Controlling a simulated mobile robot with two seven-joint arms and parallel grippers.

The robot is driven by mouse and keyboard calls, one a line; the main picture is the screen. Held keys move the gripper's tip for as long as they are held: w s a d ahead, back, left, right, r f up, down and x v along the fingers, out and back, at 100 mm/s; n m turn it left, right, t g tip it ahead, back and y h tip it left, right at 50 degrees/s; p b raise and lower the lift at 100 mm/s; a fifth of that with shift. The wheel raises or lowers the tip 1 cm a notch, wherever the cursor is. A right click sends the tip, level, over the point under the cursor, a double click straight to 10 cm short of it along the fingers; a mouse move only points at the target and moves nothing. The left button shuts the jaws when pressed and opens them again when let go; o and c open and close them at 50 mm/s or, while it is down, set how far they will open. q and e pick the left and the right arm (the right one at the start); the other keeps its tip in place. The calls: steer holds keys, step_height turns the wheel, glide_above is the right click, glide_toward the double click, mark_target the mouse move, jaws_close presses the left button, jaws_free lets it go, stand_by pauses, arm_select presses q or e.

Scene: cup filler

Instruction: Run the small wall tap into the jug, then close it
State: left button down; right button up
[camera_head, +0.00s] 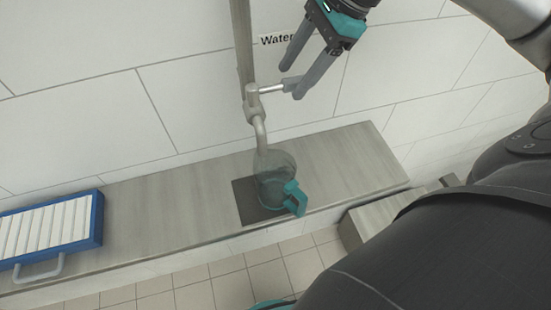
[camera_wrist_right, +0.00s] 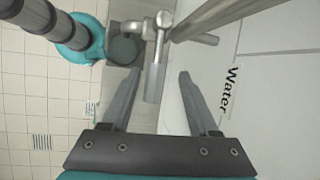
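The small wall tap (camera_head: 253,103) has a curved spout (camera_head: 261,132) pointing down over the jug. Its lever (camera_head: 270,89) sticks out to the right and has a thicker grey grip, which also shows in the right wrist view (camera_wrist_right: 155,82). The clear jug (camera_head: 272,165) with a teal handle stands upright under the spout. I cannot make out a water stream or the water level. My right gripper (camera_head: 292,82) is open, with its fingers on either side of the lever grip; gaps show in the wrist view (camera_wrist_right: 158,73). My left gripper is not in view.
The jug stands on a dark square mat (camera_head: 246,201) on a grey ledge (camera_head: 340,165) along the tiled wall. A blue-edged rack with white slats (camera_head: 97,237) lies at the left. A "Water" label (camera_head: 276,39) is above the tap. The ledge is clear right of the jug.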

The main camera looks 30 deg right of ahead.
steer(key=shift+o, duration=0.2)
steer(key=shift+s, duration=0.1)
steer(key=shift+d+r, duration=0.2)
steer(key=shift+r, duration=0.15)
steer(key=p+v, duration=0.1)
steer(key=v, duration=1.3)
steer(key=shift+r, duration=0.2)
steer(key=shift+s+d, duration=0.1)
